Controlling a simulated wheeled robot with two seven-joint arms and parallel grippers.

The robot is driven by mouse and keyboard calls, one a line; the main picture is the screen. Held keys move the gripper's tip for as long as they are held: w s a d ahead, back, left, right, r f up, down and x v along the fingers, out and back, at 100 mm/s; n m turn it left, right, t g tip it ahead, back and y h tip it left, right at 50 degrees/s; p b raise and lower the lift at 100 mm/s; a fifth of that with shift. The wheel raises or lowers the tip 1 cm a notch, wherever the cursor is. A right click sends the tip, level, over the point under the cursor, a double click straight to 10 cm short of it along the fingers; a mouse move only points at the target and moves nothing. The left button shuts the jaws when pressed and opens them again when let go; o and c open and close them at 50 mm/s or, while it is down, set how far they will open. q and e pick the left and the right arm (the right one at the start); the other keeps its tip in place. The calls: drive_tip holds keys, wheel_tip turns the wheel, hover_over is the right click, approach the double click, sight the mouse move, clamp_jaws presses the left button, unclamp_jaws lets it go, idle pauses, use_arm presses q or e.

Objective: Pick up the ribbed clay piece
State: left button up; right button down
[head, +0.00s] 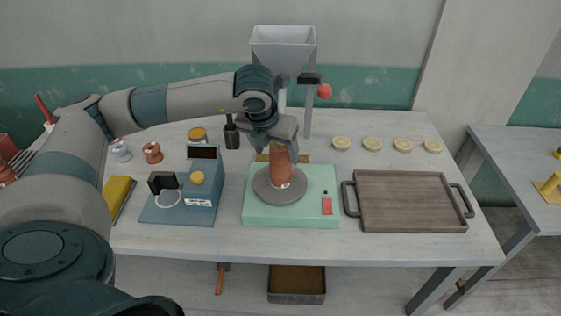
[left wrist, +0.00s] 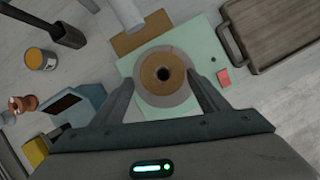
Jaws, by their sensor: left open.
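The clay piece (head: 282,172) is a reddish-brown upright cylinder standing on a round grey wheel head (head: 267,193) on a pale green base (head: 258,216). Fine ribbing is hard to make out. In the left wrist view the clay piece (left wrist: 150,71) shows from above as a tan ring with a dark central hole. My left gripper (head: 277,148) is over the top of the clay piece, pointing down and open. In the left wrist view its fingers (left wrist: 165,86) lie on either side of the piece; contact cannot be told. My right gripper is not in view.
A wooden tray (head: 414,230) with handles lies right of the wheel. Several pale discs (head: 372,144) sit behind it. A blue device (head: 205,180) stands left of the wheel, and a grey hopper (head: 284,50) behind. A small copper-coloured pot (head: 153,152) is farther left.

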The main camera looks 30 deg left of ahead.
use_arm(q)
drive_tip(key=shift+w+d+f+p, duration=0.2)
drive_tip(key=shift+w+f+p, duration=0.1)
drive_tip(key=shift+f+p, duration=0.35)
drive_tip(key=shift+p+x, duration=0.6)
drive_tip(key=shift+x, duration=0.3)
drive_tip(key=shift+w+f, duration=0.25)
drive_tip(key=shift+f, duration=0.4)
drive_tip(key=shift+r, duration=0.1)
clamp_jaws()
drive_tip(key=shift+r, duration=0.1)
